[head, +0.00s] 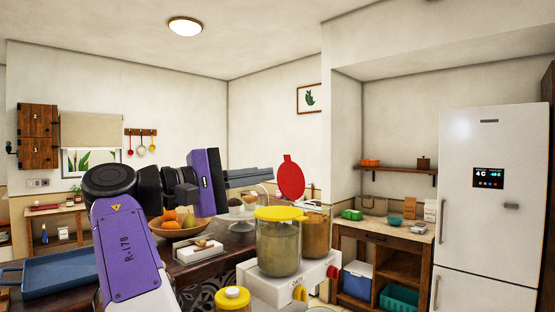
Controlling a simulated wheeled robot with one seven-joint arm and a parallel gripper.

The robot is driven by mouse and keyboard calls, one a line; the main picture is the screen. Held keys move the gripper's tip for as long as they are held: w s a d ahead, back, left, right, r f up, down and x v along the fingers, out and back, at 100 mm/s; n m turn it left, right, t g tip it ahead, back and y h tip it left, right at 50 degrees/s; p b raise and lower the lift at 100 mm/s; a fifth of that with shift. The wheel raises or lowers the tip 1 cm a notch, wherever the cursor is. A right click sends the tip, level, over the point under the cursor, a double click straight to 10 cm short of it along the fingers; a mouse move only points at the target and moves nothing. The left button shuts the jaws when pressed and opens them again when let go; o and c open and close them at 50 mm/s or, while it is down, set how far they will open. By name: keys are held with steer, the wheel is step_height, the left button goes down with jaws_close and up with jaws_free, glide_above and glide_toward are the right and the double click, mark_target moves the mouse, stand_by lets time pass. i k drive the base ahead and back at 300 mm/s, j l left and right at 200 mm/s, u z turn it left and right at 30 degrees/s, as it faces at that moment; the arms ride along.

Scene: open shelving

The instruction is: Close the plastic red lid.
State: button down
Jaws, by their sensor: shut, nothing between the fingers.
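The red plastic lid (291,177) stands open, tilted up nearly on edge. It is above a clear container with brown contents (316,236), which is partly hidden behind a clear container with a yellow lid (279,214). My gripper (271,174) is shut and empty. Its dark fingers point right, with their tips just left of the red lid in the picture. I cannot tell whether they touch it. The red lid's hinge is hard to make out behind the yellow lid.
Both containers sit on a white and red stand (290,285). A smaller yellow-lidded jar (233,298) is in front. A fruit bowl (180,230), a white box (199,251) and a blue tray (50,273) are on the dark counter to the left. A white fridge (490,200) stands right.

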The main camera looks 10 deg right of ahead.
mark_target(290, 182)
steer(key=i, duration=1.5)
